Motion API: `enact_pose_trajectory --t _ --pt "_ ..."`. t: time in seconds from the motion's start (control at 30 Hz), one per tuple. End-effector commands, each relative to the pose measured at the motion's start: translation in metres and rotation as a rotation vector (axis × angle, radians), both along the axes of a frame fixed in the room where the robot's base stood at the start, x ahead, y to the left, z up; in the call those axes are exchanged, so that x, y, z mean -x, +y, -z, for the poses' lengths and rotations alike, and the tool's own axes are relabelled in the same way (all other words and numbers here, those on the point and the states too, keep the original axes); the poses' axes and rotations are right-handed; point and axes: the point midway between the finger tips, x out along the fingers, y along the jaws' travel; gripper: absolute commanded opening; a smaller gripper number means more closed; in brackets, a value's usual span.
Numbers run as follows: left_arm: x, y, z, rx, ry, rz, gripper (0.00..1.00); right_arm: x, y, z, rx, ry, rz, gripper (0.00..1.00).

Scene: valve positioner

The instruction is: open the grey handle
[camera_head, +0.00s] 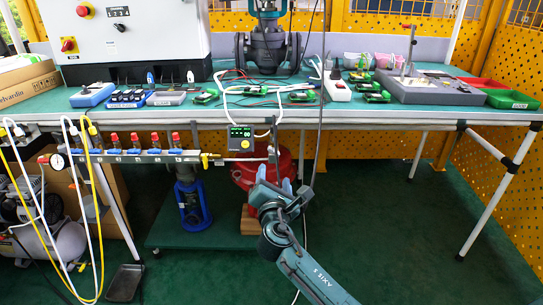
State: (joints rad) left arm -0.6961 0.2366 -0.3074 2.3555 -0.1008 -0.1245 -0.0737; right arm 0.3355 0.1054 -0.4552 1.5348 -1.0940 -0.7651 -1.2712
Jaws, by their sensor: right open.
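A small grey upright handle (271,153) appears to be at the right end of the horizontal air manifold (150,156), below the front edge of the bench. It is thin and small in the head view, so its exact turn is hard to tell. My right gripper (275,179) is just below it, fingers pointing up, open and empty. I cannot tell whether a fingertip touches the handle. My left gripper is not in view.
A red round vessel (247,178) stands behind my right gripper. A dark cable (318,130) hangs close on the right. The floor (390,230) under the bench's right half is clear.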

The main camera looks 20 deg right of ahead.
Motion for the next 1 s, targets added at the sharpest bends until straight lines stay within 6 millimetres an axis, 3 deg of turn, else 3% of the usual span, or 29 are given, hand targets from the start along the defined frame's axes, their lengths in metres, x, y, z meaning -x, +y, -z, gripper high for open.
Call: enact_pose_trajectory --t 0.3,0.5,0.97,1.0 --pt "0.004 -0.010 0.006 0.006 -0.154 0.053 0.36 -0.067 -0.019 0.003 0.000 -0.002 0.003 0.58" --pt "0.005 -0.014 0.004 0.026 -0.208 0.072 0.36 -0.094 -0.027 0.002 -0.001 -0.001 0.001 0.58" --pt "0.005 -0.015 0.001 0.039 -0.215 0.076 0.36 -0.104 -0.030 0.000 -0.002 0.000 0.001 0.58" --pt "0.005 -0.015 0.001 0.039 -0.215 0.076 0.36 -0.104 -0.030 0.000 -0.002 0.000 0.001 0.55"
